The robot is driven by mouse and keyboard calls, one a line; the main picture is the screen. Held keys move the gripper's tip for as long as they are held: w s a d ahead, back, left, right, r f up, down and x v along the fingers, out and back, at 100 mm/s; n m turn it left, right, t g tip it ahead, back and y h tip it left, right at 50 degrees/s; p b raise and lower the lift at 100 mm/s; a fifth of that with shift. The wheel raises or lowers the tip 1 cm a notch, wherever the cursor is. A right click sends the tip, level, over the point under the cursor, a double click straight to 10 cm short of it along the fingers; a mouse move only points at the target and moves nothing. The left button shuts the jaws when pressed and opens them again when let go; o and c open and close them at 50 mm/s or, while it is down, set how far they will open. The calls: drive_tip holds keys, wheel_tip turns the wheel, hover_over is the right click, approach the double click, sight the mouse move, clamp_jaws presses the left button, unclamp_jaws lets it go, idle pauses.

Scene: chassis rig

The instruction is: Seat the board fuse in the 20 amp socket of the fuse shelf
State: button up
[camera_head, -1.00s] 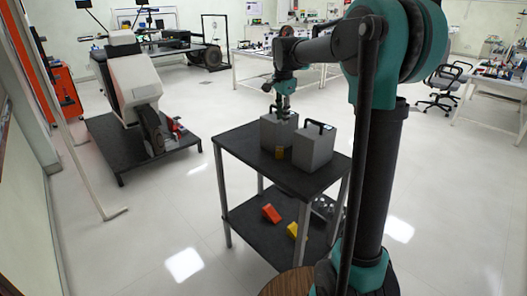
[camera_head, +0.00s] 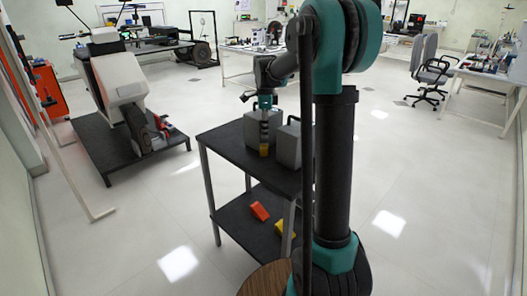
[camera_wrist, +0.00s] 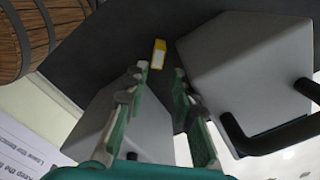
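A small yellow piece (camera_head: 264,150), which I take for the board fuse, stands on the dark top of the cart (camera_head: 225,147), in front of the left grey box. It also shows in the wrist view (camera_wrist: 158,54), beyond my fingertips. My gripper (camera_wrist: 161,78) is open and empty, its green fingers apart and pointing toward the yellow piece. In the head view my gripper (camera_head: 265,132) hangs just above the piece, in front of the left grey box (camera_head: 251,130). I cannot make out the fuse shelf or its 20 amp socket.
A second grey box (camera_head: 288,147) stands close on the right; a black handle (camera_wrist: 270,135) shows in the wrist view. The cart's lower shelf holds an orange block (camera_head: 259,211) and a yellow block (camera_head: 284,230). A wooden barrel (camera_head: 265,279) stands nearby.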

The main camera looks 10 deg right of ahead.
sight(266, 145)
drive_tip(key=shift+s+d+f, duration=0.1)
drive_tip(key=shift+s+f, duration=0.05)
drive_tip(key=shift+f, duration=3.4)
clamp_jaws()
